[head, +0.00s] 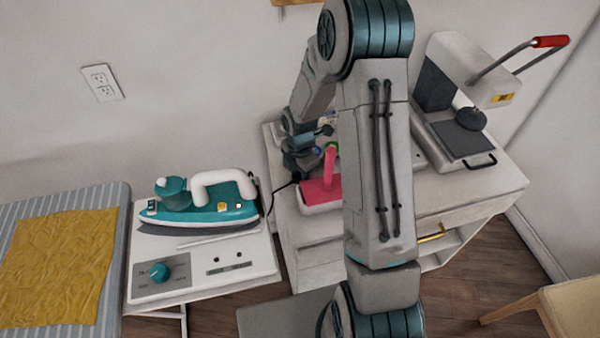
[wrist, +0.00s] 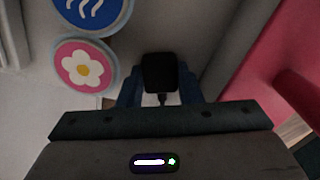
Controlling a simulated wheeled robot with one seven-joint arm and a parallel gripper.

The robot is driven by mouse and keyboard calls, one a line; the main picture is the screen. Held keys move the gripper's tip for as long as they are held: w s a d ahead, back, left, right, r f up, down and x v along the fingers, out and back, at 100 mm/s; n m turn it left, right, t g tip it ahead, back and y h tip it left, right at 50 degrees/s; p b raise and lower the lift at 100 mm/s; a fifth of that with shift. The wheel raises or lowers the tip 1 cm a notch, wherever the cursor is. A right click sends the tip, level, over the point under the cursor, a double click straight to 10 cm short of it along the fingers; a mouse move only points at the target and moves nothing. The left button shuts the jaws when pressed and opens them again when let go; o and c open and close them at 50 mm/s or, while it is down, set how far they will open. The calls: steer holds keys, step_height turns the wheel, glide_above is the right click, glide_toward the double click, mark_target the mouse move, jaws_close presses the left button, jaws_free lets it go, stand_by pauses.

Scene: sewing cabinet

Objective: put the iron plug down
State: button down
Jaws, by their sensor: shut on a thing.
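The iron plug (wrist: 160,72) is a small black block with a short dark cord below it in the wrist view. My gripper (wrist: 160,92) is shut on it, with a blue finger on each side. In the head view my gripper (head: 300,172) is low over the left part of the white cabinet top (head: 274,142), partly hidden by my arm. I cannot tell whether the plug touches the surface. The teal and white iron (head: 222,216) stands on its panel at left, and a dark cord runs from it toward my gripper.
A pink item with an upright handle (head: 322,190) is close beside my gripper. A blue wave patch (wrist: 93,14) and a pink flower patch (wrist: 84,66) lie near the plug. A heat press (head: 460,140) fills the cabinet's right side. A wall outlet (head: 102,83) is at upper left.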

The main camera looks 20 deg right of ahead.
steer(key=c, duration=1.3)
jaws_free()
steer(key=shift+f, duration=0.1)
steer(key=shift+r+p, duration=0.5)
steer(key=shift+r, duration=0.1)
step_height(320, 180, up, 12)
steer(key=s+r+m+t, duration=0.1)
steer(key=s+r+m, duration=0.5)
steer(key=s+m, duration=0.4)
steer(key=s+r+m+t, duration=0.2)
steer(key=s+r+m, duration=0.4)
steer(key=s+m, duration=0.5)
steer(key=shift+s+r+m+b, duration=0.2)
steer(key=shift+r+m+b, duration=0.15)
steer(key=shift+m, duration=0.35)
